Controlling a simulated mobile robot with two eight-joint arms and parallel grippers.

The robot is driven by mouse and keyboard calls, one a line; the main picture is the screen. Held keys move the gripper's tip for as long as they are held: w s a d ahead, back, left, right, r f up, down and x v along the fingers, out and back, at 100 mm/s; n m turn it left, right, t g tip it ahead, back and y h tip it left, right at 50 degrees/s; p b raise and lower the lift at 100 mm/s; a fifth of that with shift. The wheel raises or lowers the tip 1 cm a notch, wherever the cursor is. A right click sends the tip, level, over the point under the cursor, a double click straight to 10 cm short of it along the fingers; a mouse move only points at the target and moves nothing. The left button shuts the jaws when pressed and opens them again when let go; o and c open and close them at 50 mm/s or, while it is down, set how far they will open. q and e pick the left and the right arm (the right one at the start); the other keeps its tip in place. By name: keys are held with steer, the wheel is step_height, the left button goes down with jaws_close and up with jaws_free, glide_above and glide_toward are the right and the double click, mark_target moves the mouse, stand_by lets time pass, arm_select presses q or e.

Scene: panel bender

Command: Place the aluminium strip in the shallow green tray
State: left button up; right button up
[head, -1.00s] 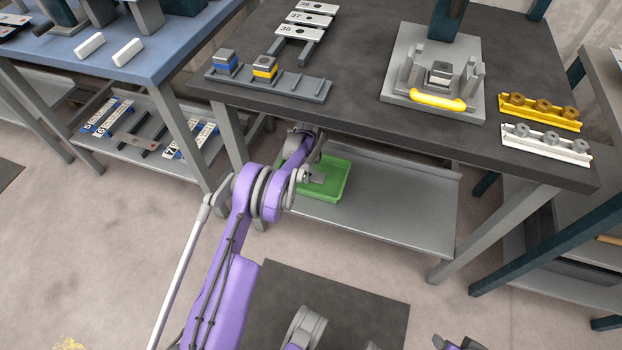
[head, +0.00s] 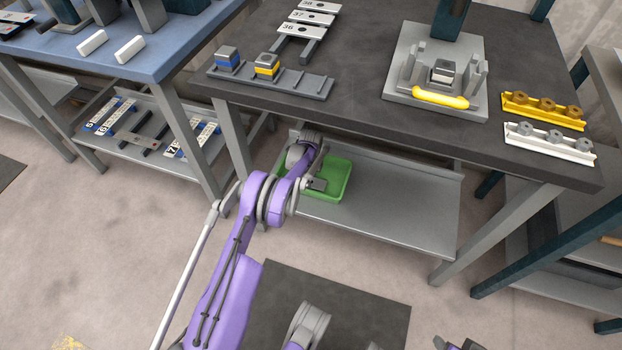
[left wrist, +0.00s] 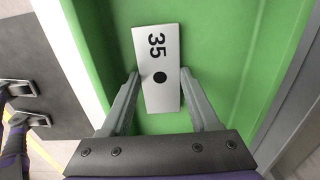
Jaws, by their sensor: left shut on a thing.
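The aluminium strip (left wrist: 158,55) is a pale plate marked 35 with a dark round hole. My left gripper (left wrist: 160,98) is shut on it, one finger against each long side near its lower end. The shallow green tray (head: 340,172) stands on the shelf under the dark table. The strip is over the tray's floor (left wrist: 215,50) in the left wrist view, and I cannot tell whether it touches it. In the head view my left gripper (head: 316,184) is at the tray, and my arm hides the tray's left part. Of my right arm only unclear parts show.
The grey shelf (head: 400,205) is clear to the right of the tray. The dark tabletop (head: 350,75) overhangs it, with a table leg (head: 232,140) close on the left. On top are strips marked 36 to 38 (head: 310,22), a block rack (head: 290,85) and a fixture (head: 440,75).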

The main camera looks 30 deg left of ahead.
arm_select(q)
steer(key=o, duration=1.5)
steer(key=shift+s+d+f, duration=0.1)
steer(key=shift+d+f, duration=0.05)
steer(key=shift+f, duration=0.3)
steer(key=shift+c, duration=0.2)
step_height(320, 180, up, 8)
steer(key=shift+r+p, duration=0.2)
steer(key=shift+p, duration=0.8)
